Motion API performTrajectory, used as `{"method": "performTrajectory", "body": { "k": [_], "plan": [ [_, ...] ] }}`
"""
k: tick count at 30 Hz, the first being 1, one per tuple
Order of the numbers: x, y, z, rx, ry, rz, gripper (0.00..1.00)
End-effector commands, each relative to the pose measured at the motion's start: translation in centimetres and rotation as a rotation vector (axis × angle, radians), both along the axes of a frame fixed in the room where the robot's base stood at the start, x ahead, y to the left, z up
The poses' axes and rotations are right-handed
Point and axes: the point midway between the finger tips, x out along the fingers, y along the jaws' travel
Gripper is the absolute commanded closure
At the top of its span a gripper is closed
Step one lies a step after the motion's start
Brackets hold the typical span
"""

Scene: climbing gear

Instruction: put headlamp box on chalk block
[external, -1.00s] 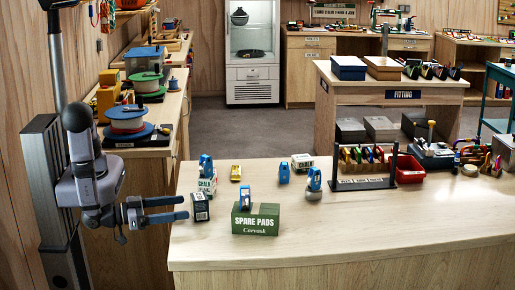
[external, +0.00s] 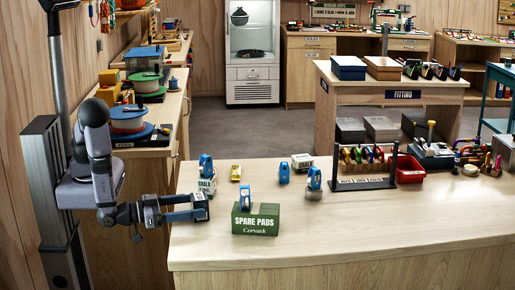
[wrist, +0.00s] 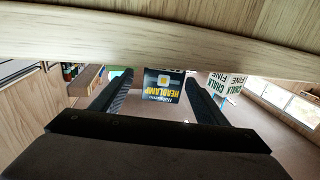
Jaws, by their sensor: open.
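The headlamp box (wrist: 163,88) is dark with a yellow-and-white label, and it stands at the left end of the bench. My gripper (external: 205,207) is open, with its fingers on either side of the box. In the external view the fingers hide most of the box; whether they touch it I cannot tell. A white-and-green chalk block (external: 208,187) stands just behind the box, with a blue device on or against it; a chalk block also shows in the wrist view (wrist: 226,84). Another chalk block (external: 302,161) stands farther back to the right, its top seemingly clear.
A green spare pads box (external: 256,219) with a blue-and-white item on top stands right of my gripper. A yellow item (external: 236,173) and blue devices (external: 284,174) (external: 313,180) stand behind. A black rack (external: 362,184) is farther right. The front right bench is clear.

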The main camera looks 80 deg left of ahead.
Motion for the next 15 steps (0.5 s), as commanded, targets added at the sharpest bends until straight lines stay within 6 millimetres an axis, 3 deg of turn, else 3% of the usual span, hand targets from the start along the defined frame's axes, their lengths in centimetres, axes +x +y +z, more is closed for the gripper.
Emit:
{"method": "performTrajectory", "body": {
  "k": [15],
  "plan": [
    [2.7,0.9,0.4,0.001,0.0,0.005,0.33]
  ]
}}
